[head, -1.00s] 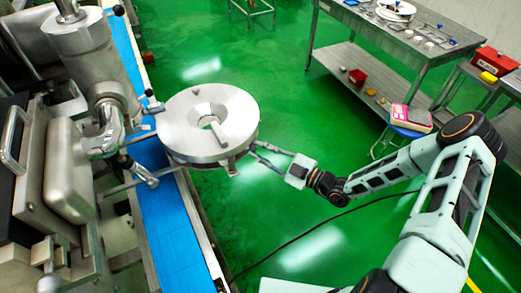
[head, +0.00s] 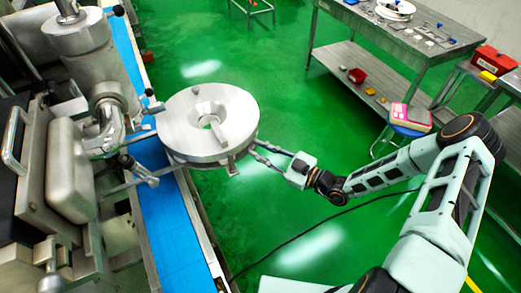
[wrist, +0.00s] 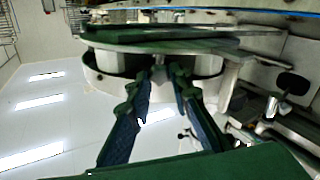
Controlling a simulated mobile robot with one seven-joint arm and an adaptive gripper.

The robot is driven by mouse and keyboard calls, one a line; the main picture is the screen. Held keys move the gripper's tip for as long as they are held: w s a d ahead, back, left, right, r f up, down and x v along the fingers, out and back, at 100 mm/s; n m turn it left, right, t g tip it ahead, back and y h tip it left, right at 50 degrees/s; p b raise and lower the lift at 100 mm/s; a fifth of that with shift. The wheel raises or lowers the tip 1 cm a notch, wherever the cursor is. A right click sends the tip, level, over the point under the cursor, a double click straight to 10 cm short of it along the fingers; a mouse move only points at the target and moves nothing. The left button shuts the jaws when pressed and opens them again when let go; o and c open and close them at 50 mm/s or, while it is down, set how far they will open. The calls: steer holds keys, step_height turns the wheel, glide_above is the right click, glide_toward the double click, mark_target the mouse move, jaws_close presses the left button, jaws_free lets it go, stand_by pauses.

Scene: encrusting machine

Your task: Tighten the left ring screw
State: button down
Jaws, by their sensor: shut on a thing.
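The round steel ring assembly (head: 178,143) sits above the blue belt, with a hole and a crossbar in its top. My gripper (head: 257,149) reaches its right rim from the right, with the fingers pointing at its side. In the wrist view, the ring's curved underside and wall (wrist: 98,75) fill the upper middle. My gripper (wrist: 160,76) shows there with its fingertips closed together on the left ring screw (wrist: 158,70), a small grey part at the ring. The fingertips hide most of the screw, so how far it is in cannot be told.
The blue belt (head: 175,245) runs below the ring. The machine's steel housing (head: 70,165) stands at the left. A steel table (head: 350,52) with parts stands at the back right. The green floor around my arm is clear, apart from a dark cable.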

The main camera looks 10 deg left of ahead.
steer(key=c, duration=1.7)
jaws_free()
steer(key=shift+c, duration=0.2)
steer(key=shift+d, duration=0.1)
steer(key=v, duration=1.2)
